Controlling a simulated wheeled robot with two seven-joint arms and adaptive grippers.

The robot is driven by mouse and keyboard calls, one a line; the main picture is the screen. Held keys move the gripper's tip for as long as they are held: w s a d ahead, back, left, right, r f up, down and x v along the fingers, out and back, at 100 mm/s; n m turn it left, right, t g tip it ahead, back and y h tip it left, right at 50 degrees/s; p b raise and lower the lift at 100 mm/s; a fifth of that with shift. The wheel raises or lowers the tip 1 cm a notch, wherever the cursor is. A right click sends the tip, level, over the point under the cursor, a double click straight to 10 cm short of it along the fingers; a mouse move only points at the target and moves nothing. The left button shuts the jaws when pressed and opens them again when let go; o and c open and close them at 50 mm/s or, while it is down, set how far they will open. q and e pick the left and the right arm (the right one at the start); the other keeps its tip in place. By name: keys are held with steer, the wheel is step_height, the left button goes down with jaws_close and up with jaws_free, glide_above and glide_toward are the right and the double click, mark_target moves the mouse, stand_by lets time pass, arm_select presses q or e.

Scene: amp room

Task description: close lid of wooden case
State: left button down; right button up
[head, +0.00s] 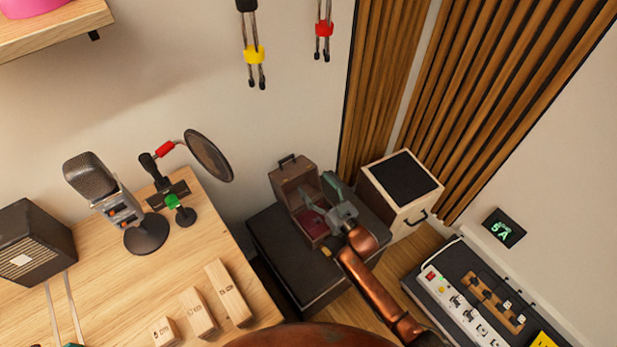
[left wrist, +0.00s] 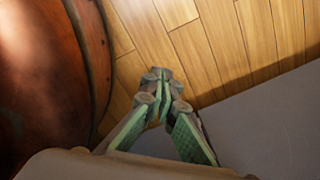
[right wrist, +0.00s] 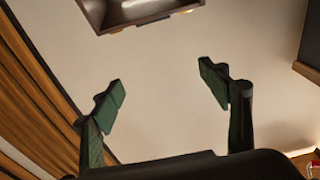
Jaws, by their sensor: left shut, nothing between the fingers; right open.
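The wooden case (head: 296,183) is a small brown box with a handle on its lid and a dark red inside. Its lid stands open, raised at the back, and the case sits on a black block. My right gripper (head: 333,200) is at the right side of the case, beside the open lid, and covers part of the case. I cannot tell whether it touches. The right wrist view shows its green fingers (right wrist: 162,78) spread apart and empty. My left gripper (left wrist: 160,76) is shut and empty, above the wooden floor; the case is not in that view.
The black block (head: 272,247) bears the case. A cream box with a dark top (head: 401,178) stands close on the right. A desk (head: 100,275) with a microphone (head: 118,210) is at left. A control panel (head: 480,300) is at lower right.

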steer(key=v, duration=0.7)
steer(key=shift+s, duration=0.2)
steer(key=shift+d, duration=0.1)
